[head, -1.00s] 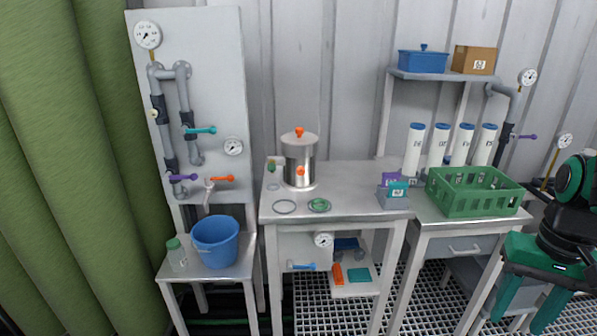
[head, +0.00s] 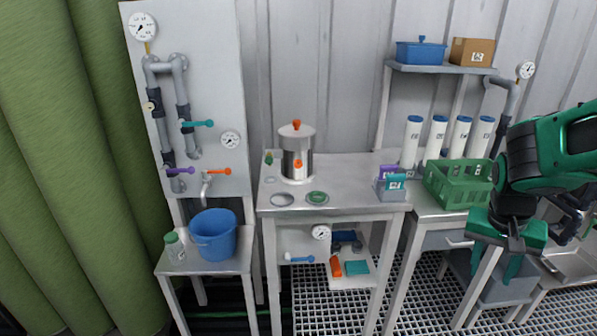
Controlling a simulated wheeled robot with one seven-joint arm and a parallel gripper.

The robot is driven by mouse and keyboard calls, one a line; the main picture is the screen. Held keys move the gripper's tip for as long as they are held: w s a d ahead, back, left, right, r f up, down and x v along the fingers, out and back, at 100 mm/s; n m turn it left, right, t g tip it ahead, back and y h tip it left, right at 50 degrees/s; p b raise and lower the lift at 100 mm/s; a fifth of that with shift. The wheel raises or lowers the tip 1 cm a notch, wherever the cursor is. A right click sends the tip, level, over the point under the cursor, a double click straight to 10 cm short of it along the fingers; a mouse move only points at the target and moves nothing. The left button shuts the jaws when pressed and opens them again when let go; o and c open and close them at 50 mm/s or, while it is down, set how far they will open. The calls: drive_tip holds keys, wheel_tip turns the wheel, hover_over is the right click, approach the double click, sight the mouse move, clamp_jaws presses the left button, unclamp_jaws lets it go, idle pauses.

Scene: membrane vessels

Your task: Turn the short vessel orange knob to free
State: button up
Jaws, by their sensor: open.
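The short vessel (head: 297,165) is a steel cylinder with a pale lid, upright on the back left of the middle table. One orange knob (head: 297,124) sits on top of its lid. Another orange knob (head: 298,163) is on its front side. Which way the knobs are turned is too small to tell. My gripper (head: 494,262) is open and empty at the right, fingers pointing down, in front of the right table. It is well apart from the vessel.
The middle table (head: 345,172) also bears rings and a small holder (head: 391,190) with purple and teal cards. A green crate (head: 457,190) stands by my arm, white cylinders (head: 437,137) behind it. A blue bucket (head: 214,240) is at the left. The middle table's front is mostly clear.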

drive_tip(key=w+a+f+n+t+h, duration=0.1)
drive_tip(key=w+a+t+h, duration=0.25)
drive_tip(key=w, duration=0.95)
drive_tip(key=w+a+f+t+h, duration=0.1)
drive_tip(key=w+a+t+h, duration=0.2)
drive_tip(key=w, duration=0.9)
drive_tip(key=n+t+y, duration=0.5)
drive_tip(key=n+t, duration=0.1)
drive_tip(key=t, duration=0.3)
approach(299, 166)
drive_tip(key=shift+h, duration=0.25)
drive_tip(key=s+d, duration=0.1)
drive_tip(key=d, duration=0.3)
drive_tip(key=d+f, duration=0.1)
drive_tip(key=d, duration=0.3)
drive_tip(key=s+d, duration=0.1)
drive_tip(key=d, duration=0.3)
drive_tip(key=shift+s+f, duration=0.25)
drive_tip(key=shift+s, duration=0.15)
drive_tip(key=a+n+t+y, duration=0.2)
drive_tip(key=a+n+y, duration=0.15)
drive_tip(key=a, duration=0.65)
drive_tip(key=shift+m+y, duration=0.25)
drive_tip(key=w, duration=1)
drive_tip(key=shift+w+d+r, duration=0.1)
drive_tip(key=shift+w+r, duration=0.1)
drive_tip(key=shift+w, duration=0.15)
drive_tip(key=shift+c, duration=0.4)
drive_tip(key=c, duration=1)
